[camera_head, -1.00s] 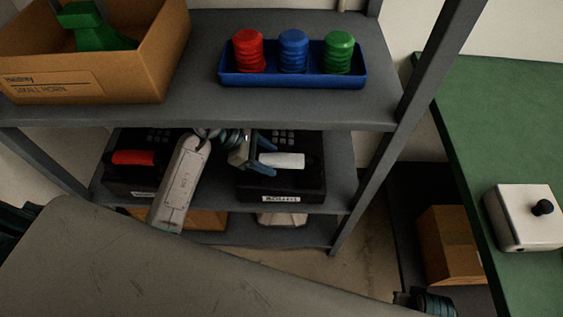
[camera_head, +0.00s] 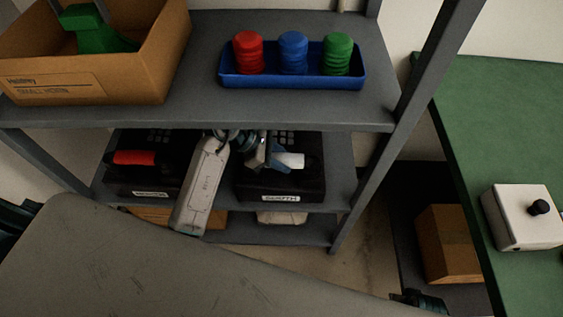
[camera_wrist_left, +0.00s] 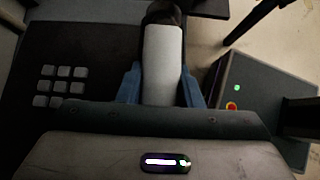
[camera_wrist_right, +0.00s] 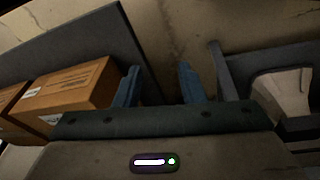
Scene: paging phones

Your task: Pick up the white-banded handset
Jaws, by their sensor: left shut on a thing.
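The white-banded handset (camera_head: 290,160) lies on the right-hand black phone (camera_head: 282,185), labelled "BOOTH", on the middle shelf. In the left wrist view its white band (camera_wrist_left: 163,58) runs between my blue fingers. My left gripper (camera_head: 268,158) is shut on the white-banded handset, around its band. The handset still appears at the phone's height; I cannot tell if it touches the cradle. A red-banded handset (camera_head: 135,157) rests on the left phone (camera_head: 125,180). My right gripper (camera_wrist_right: 160,85) is open and empty in the right wrist view; it is low and away from the phones.
The upper shelf (camera_head: 300,112) is close above the phones. It holds a cardboard box (camera_head: 150,85) and a blue tray (camera_head: 240,79) with red, blue and green pieces. A shelf post (camera_head: 375,180) stands right of the phones. A green table (camera_head: 500,110) carries a white box (camera_head: 522,220).

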